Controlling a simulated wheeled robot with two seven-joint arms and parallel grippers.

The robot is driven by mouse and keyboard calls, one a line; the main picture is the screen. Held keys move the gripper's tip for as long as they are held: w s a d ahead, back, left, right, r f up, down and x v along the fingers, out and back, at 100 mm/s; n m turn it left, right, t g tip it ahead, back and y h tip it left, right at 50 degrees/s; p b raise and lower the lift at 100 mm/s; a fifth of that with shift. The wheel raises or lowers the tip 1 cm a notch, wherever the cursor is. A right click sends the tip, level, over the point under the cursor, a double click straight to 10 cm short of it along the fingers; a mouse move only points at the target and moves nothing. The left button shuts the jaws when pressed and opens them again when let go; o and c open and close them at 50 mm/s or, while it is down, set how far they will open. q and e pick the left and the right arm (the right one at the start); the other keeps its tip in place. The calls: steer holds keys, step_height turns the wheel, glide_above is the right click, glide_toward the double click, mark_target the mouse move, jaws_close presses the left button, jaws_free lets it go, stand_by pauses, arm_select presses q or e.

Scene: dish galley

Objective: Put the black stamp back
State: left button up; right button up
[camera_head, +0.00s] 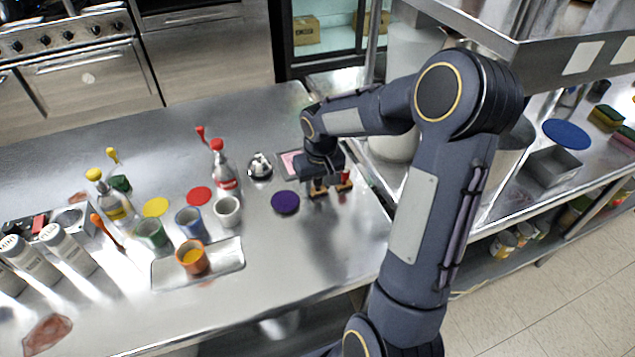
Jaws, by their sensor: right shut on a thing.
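My right gripper (322,172) is over the steel counter, reaching down at the counter's right part. It is shut on a small stamp with a wooden-brown base (318,190), which I take to be the black stamp; the jaws and wrist hide most of it. A second stamp with a red handle (345,180) stands close to its right. I cannot tell whether the held stamp touches the counter. A pink pad in a tray (289,161) lies just left of the gripper, partly hidden by it. My left gripper is not in view.
A purple disc (285,203) and a silver bell (260,166) lie left of the gripper. Further left are cups, a red-capped bottle (222,170) and a tray (228,258) with an orange cup (193,258). The counter in front of the stamps is clear.

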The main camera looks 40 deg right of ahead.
mark_target(320, 180)
steer(key=shift+f, duration=0.25)
steer(key=o, duration=0.8)
steer(key=shift+r, duration=0.1)
steer(key=r, duration=0.4)
steer(key=s+r, duration=0.1)
steer(key=r, duration=0.6)
steer(key=shift+s+a+r, duration=0.15)
steer(key=shift+a+r, duration=0.05)
steer(key=shift+r, duration=0.15)
steer(key=s+a+t+y, duration=0.1)
steer(key=s+a, duration=0.4)
steer(key=s, duration=0.1)
steer(key=s+a+n+t+y, duration=0.1)
steer(key=s+a, duration=0.4)
steer(key=s, duration=0.1)
steer(key=s+a+t+y, duration=0.2)
steer(key=s+a, duration=0.3)
steer(key=s, duration=0.2)
steer(key=shift+s+a+f, duration=0.1)
steer(key=shift+a+f, duration=0.2)
steer(key=shift+a, duration=0.1)
